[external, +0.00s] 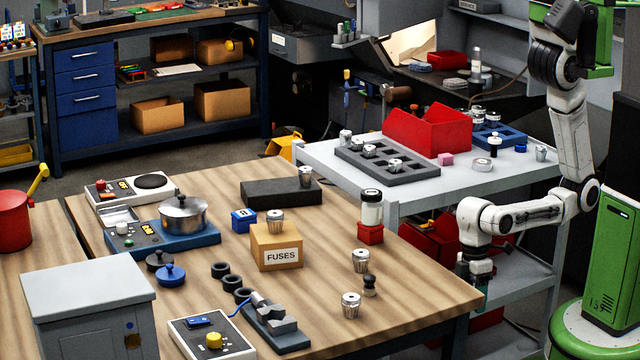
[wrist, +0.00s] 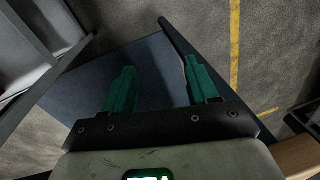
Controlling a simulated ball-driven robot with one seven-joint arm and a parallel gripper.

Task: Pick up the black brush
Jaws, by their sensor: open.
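A small dark upright thing with a tan middle (external: 369,286), which may be the black brush, stands near the right edge of the wooden table beside a silver-capped piece; it is too small to be sure. My gripper (external: 477,298) hangs down just off the table's right corner, apart from this thing and to its right. In the wrist view my gripper (wrist: 160,82) is open, with two green fingers wide apart and nothing held. No brush shows in the wrist view.
The wooden table (external: 420,290) holds a fuses box (external: 277,247), a red block (external: 370,234), a vise (external: 273,325) and a pot (external: 184,212). A grey cart (external: 480,182) with a red bin (external: 428,130) stands behind. Floor (wrist: 270,50) shows below my gripper.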

